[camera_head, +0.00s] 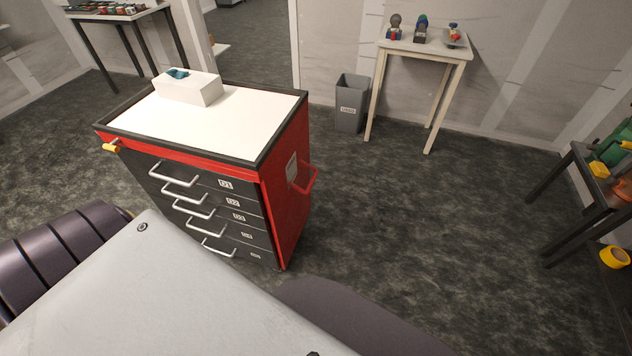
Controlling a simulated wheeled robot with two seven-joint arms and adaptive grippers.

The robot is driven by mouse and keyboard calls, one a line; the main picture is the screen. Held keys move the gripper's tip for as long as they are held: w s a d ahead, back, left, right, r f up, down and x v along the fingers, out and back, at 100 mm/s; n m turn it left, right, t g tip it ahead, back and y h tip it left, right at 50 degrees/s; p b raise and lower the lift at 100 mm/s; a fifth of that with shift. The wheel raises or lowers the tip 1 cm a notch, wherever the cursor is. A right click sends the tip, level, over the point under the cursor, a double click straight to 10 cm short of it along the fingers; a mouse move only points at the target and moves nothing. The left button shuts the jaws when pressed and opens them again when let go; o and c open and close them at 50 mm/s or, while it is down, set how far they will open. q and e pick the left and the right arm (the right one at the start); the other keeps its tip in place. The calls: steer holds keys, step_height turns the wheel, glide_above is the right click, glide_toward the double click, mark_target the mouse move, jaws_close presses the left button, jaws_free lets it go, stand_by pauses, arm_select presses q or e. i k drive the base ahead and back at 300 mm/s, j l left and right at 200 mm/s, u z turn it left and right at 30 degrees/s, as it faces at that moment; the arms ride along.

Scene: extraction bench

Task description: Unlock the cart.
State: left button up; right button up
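A red and black cart (288,180) with a white top stands left of centre. Its front has several dark drawers with silver handles and labels. A small yellow knob (111,147) sticks out at the cart's front left corner; whether it is the lock I cannot tell. A red handle (306,178) is on the cart's right side. The cart's lower left is hidden behind my own body, and its wheels do not show. Neither of my grippers is in view.
A white box (188,88) with something teal on top stands on the cart. A grey bin (351,103) and a light table (430,48) stand at the back wall. The floor right of the cart is clear.

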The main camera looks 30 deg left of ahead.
mark_target(112, 146)
steer(key=u, duration=2.55)
